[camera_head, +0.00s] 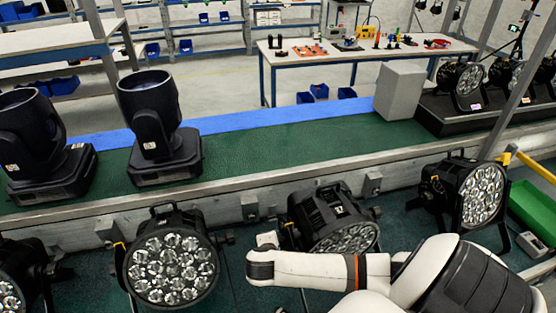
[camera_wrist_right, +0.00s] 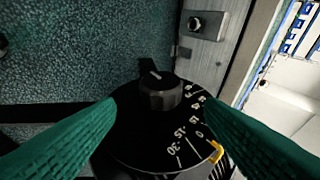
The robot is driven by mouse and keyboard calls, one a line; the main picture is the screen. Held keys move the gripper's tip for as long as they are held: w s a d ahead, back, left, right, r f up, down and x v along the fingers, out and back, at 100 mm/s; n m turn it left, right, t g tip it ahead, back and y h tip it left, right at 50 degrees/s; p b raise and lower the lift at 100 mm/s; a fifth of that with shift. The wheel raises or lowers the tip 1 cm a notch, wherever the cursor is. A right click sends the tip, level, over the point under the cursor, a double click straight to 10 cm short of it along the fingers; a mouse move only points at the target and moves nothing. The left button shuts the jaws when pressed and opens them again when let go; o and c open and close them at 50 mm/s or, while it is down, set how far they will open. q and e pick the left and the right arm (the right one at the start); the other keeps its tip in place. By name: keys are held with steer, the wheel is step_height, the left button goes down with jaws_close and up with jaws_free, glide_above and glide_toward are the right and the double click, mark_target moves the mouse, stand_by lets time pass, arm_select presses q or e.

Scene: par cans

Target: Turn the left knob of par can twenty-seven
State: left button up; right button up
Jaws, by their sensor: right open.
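In the right wrist view a black ribbed knob (camera_wrist_right: 160,92) with a pale pointer line sits on a round black dial plate (camera_wrist_right: 150,143) with white numbers. My right gripper (camera_wrist_right: 160,107) is open, its green fingers on either side of the knob; a gap shows on each side and I see no contact. In the head view my right arm reaches left in front of a tilted par can (camera_head: 333,212); its fingers are hidden there. Another par can (camera_head: 170,260) stands left of the arm's end. I can read no number twenty-seven. My left gripper is in neither view.
More par cans stand at right (camera_head: 470,190) and at the left edge (camera_head: 10,290). A metal rail with a green belt (camera_head: 250,150) runs behind them, carrying two black moving-head lights (camera_head: 155,115) and a grey box (camera_head: 400,90). A green bin (camera_head: 533,210) is at far right.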

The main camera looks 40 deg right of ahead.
steer(key=x, duration=0.4)
steer(key=shift+w+f, duration=0.15)
steer(key=shift+w, duration=0.1)
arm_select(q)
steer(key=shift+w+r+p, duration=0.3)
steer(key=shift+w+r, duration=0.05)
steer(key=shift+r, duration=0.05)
arm_select(e)
steer(key=shift+w+d+f, duration=0.1)
steer(key=shift+d+f, duration=0.2)
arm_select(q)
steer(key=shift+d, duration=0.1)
arm_select(e)
steer(key=c, duration=1)
steer(key=shift+f, duration=0.1)
